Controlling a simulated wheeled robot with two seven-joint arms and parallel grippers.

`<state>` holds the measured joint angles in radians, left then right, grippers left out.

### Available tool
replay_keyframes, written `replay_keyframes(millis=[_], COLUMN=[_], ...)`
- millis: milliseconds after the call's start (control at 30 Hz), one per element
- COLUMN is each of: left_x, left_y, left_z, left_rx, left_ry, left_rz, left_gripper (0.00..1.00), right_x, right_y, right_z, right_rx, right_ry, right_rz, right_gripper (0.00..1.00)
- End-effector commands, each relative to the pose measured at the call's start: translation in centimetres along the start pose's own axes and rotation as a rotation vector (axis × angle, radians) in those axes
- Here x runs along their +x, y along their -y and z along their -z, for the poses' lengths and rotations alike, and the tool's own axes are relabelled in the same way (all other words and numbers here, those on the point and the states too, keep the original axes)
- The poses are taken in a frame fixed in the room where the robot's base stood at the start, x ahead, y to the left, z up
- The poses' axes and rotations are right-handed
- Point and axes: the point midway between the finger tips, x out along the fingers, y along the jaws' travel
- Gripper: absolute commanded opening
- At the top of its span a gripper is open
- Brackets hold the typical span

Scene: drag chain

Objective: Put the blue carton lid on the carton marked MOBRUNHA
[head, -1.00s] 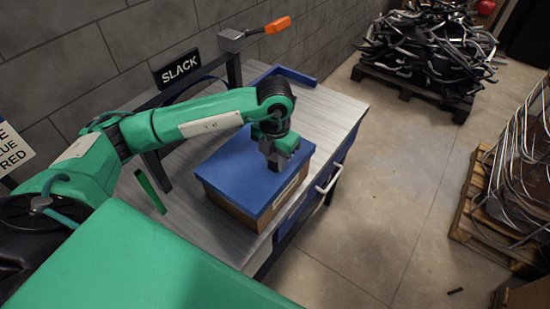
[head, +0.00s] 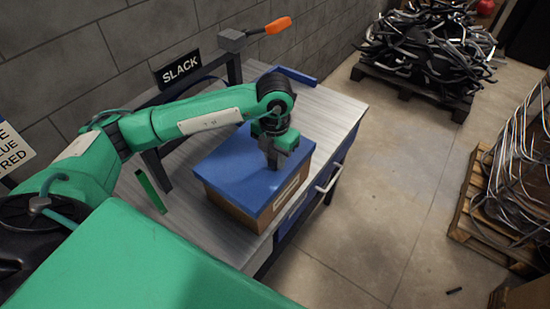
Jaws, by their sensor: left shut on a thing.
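The blue carton lid (head: 236,178) lies flat over the top of a brown carton (head: 229,209) on the workbench. A pale label (head: 287,193) shows on the carton's right side, too small to read as MOBRUNHA. My left gripper (head: 273,165) points down at the lid's upper right part and is shut on the lid. Its fingertips and the grip itself are hard to make out. I cannot tell whether the lid is fully seated. My right gripper is not in view.
The grey workbench (head: 330,110) has a metal handle (head: 329,178) on its right side. A SLACK sign (head: 181,68) and an orange-handled lever (head: 268,28) stand at the back. Pallets of cables (head: 430,45) are on the floor to the right.

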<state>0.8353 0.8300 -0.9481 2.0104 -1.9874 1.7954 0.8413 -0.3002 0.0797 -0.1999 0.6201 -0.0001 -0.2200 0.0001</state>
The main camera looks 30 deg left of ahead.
Motion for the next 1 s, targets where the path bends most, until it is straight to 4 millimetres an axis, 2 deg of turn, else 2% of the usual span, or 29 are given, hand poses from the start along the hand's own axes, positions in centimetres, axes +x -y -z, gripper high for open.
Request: replay_keyframes(millis=[1000], left_x=[-0.42], left_y=[0.46], left_z=[-0.50], left_rx=[0.007], left_ry=[0.003], left_rz=[0.004], left_gripper=[0.03], right_x=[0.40], right_y=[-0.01], right_z=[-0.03], right_rx=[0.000], right_ry=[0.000], right_rz=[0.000], right_gripper=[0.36])
